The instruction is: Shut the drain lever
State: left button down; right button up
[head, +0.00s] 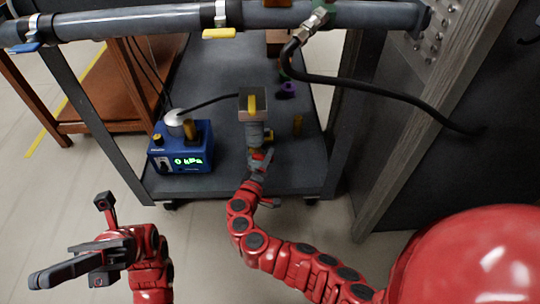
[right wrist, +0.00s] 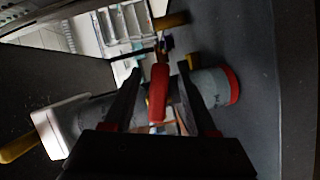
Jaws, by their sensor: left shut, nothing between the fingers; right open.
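The drain lever, a red handle (right wrist: 158,92), shows in the right wrist view on the grey pipe body (right wrist: 215,88), between my right gripper's two dark fingers. My right gripper (right wrist: 160,72) is open around the lever; I cannot tell whether a finger touches it. In the head view my right gripper (head: 260,164) is at the lower end of the upright classifier column (head: 255,132), and largely hides the lever. My left gripper (head: 42,279) is shut and empty at the lower left, away from the cart.
A blue pressure box (head: 180,158) with a green display stands left on the dark cart (head: 220,75). A yellow peg (head: 297,125) and a purple piece (head: 287,88) stand right of the column. A grey pipe (head: 280,17) with valves crosses above. A wooden table (head: 110,95) is left.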

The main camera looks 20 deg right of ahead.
pick_arm(q)
jog(key=s+a+r+m+t+y+b, duration=0.1)
jog(key=s+a+m+t+y, duration=0.2)
jog(key=s+m+t+y, duration=0.1)
jog(key=shift+s+a+r+t+y, duration=0.3)
jog(key=shift+s+t+y, duration=0.2)
jog(key=shift+s+t, duration=0.2)
pick_arm(e)
jog(key=x, duration=0.3)
jog(key=shift+w+d, duration=0.2)
jog(key=shift+w, duration=0.1)
jog(key=shift+c, duration=0.3)
grip_shut()
